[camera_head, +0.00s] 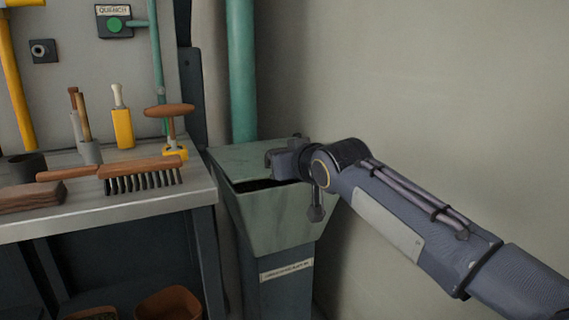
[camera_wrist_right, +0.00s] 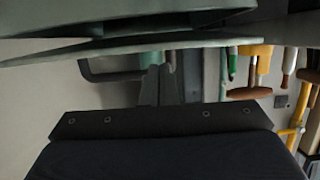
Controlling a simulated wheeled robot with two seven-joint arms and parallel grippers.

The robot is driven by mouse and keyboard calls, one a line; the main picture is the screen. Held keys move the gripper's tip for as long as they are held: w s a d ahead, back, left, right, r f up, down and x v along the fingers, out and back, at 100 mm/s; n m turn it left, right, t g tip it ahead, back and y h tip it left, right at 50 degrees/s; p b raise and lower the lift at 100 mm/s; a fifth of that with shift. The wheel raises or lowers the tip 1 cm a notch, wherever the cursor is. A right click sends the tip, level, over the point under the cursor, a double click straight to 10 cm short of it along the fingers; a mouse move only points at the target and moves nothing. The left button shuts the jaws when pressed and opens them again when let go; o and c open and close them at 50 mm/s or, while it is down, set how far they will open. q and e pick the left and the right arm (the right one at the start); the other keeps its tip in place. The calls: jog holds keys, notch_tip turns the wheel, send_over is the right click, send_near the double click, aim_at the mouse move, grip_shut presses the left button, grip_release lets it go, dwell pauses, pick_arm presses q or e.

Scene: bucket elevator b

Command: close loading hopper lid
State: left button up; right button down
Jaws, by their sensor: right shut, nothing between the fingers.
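The loading hopper (camera_head: 270,222) is a grey-green tapered bin standing between the workbench and the wall. Its flat grey-green lid (camera_head: 240,160) lies low over the mouth, with a dark gap showing at the front left. In the right wrist view, which is upside down, the lid (camera_wrist_right: 150,46) is a thin slab slightly apart from the hopper rim (camera_wrist_right: 130,18). A dark bar handle (camera_wrist_right: 95,72) shows beside the lid. My right gripper (camera_head: 273,159) is shut and empty above the lid; its fingers (camera_wrist_right: 160,75) are near the handle. Whether they touch is unclear. My left gripper is out of view.
The workbench (camera_head: 120,210) stands close on the left, with a brush (camera_head: 140,175), a wooden-handled tool (camera_head: 170,112) and other tools on it. A green pipe (camera_head: 241,75) rises behind the hopper. The wall (camera_head: 430,90) is close behind and right of my right arm.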

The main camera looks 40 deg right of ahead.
jog(key=s+a+p, duration=0.3)
jog(key=s+p, duration=0.1)
jog(key=s, duration=0.5)
jog(key=w+r+g+y+p, duration=0.1)
jog(key=w+r+g+p, duration=0.3)
jog(key=p, duration=0.6)
jog(key=w+d+r+g+y+p, duration=0.1)
jog(key=w+r+g+p, duration=0.15)
jog(key=r+p, duration=0.55)
jog(key=w+r+g+y+p, duration=0.25)
jog(key=g+p, duration=0.25)
jog(key=p, duration=0.7)
jog(key=shift+t+h, duration=0.25)
jog(key=shift+h, duration=0.2)
jog(key=x, duration=0.4)
jog(key=s+x, duration=0.1)
jog(key=x, duration=0.9)
jog(key=shift+s+a+f, duration=0.15)
jog(key=shift+a+f, duration=0.05)
jog(key=shift+a, duration=0.05)
jog(key=f+b, duration=0.3)
jog(key=shift+s+a+f, duration=0.15)
jog(key=shift+s+f, duration=0.2)
jog(key=shift+s, duration=0.05)
